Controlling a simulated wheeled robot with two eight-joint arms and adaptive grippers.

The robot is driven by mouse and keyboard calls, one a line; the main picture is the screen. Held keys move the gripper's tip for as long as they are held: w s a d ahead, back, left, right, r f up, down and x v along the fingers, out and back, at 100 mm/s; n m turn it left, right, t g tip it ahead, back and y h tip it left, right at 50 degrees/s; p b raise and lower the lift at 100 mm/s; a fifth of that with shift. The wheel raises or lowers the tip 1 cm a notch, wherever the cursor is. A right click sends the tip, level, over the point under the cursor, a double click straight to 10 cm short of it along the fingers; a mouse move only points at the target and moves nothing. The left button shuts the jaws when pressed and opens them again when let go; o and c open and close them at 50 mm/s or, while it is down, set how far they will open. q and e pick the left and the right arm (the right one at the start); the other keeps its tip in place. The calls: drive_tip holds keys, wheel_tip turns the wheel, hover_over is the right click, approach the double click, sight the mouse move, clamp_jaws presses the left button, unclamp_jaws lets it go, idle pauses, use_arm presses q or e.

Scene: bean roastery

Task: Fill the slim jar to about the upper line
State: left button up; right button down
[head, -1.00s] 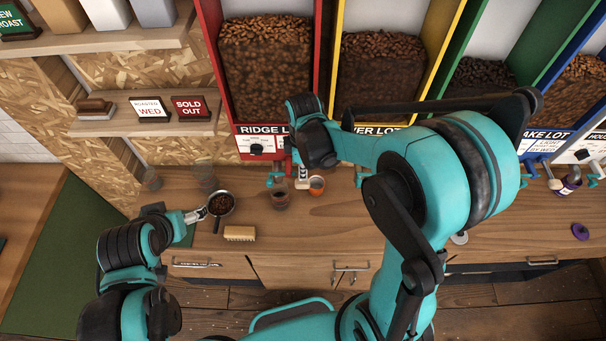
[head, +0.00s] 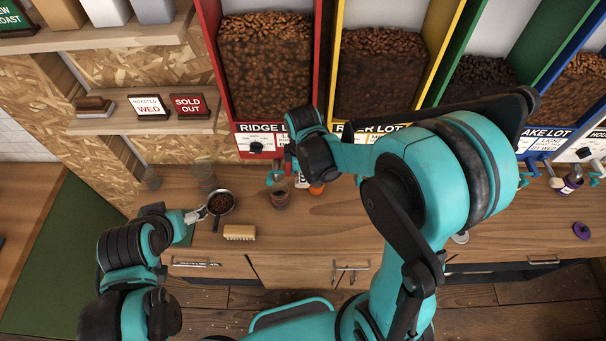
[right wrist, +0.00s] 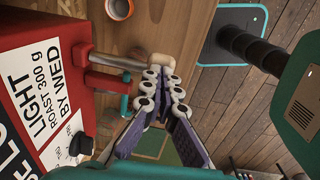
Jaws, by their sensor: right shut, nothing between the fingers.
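A small clear jar (head: 280,199) stands on the counter below the red-framed RIDGE bin, with some dark brown content in its lower part. I cannot make out its lines or exact level. My right gripper (head: 301,183) is just right of it, partly hidden by its own wrist. In the right wrist view the fingers (right wrist: 163,88) are shut and empty, close to the cream-tipped lever (right wrist: 162,62) of the red dispenser (right wrist: 45,90).
An orange-rimmed cup (head: 316,188) stands right of the jar, partly hidden; it also shows in the right wrist view (right wrist: 119,8). Two empty-looking glasses (head: 151,180) (head: 205,179) stand at the back left. A brush (head: 239,232) lies near the front edge.

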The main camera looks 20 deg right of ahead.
sight(303, 186)
use_arm(q)
drive_tip(key=shift+f, duration=0.15)
use_arm(e)
drive_tip(key=shift+f, duration=0.1)
drive_tip(key=f+t+b, duration=0.1)
drive_tip(key=b, duration=0.1)
drive_tip(key=f+t+h+b, duration=0.1)
drive_tip(key=f+t+b, duration=0.1)
drive_tip(key=shift+s+a, duration=0.15)
drive_tip(key=shift+s, duration=0.25)
drive_tip(key=shift+f+t+b, duration=0.4)
drive_tip(key=shift+t+b, duration=0.2)
drive_tip(key=shift+b, duration=0.45)
use_arm(q)
wheel_tip(303, 186, down, 7)
drive_tip(key=b, duration=0.1)
use_arm(e)
drive_tip(key=shift+w+f, duration=0.1)
drive_tip(key=shift+f, duration=0.3)
idle(2.0)
